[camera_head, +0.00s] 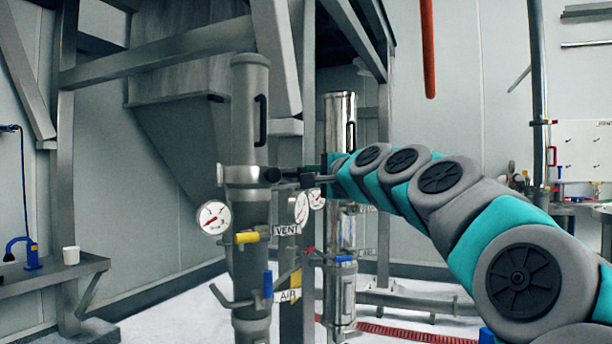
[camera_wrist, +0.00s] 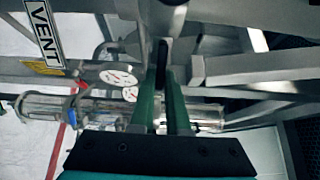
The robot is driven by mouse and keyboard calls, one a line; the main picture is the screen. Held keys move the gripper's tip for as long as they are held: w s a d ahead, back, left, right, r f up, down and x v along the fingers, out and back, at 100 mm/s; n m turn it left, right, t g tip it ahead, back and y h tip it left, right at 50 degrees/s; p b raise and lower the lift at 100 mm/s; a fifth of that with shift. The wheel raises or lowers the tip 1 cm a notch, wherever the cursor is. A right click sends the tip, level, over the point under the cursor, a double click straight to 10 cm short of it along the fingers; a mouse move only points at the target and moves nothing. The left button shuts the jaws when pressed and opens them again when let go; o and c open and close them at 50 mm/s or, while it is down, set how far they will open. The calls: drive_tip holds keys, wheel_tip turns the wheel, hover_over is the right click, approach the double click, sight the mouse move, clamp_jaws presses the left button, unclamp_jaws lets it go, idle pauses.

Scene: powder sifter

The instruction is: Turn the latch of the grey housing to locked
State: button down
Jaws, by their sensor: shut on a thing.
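The grey housing (camera_head: 249,110) is a tall matte grey cylinder left of centre in the head view, with a black handle on its upper part and a collar at mid height. The latch (camera_head: 271,175) is a small dark piece at the right side of that collar. My gripper (camera_head: 284,176) reaches it from the right and is shut on it. In the wrist view my two green fingers (camera_wrist: 163,85) close around the dark latch (camera_wrist: 162,52). The fingers hide part of the latch, and I cannot read its exact angle.
A shiny steel housing (camera_head: 340,115) stands just behind and right. Round gauges (camera_head: 213,217), a yellow VENT valve handle (camera_head: 247,237) and a blue AIR handle (camera_head: 268,284) sit below my gripper. Grey frame beams (camera_head: 165,52) stand close around. A side shelf (camera_head: 50,273) is at left.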

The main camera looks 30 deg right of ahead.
drive_tip(key=c, duration=0.9)
unclamp_jaws()
drive_tip(key=s+b, duration=0.1)
drive_tip(key=s, duration=0.7)
drive_tip(key=shift+d, duration=0.25)
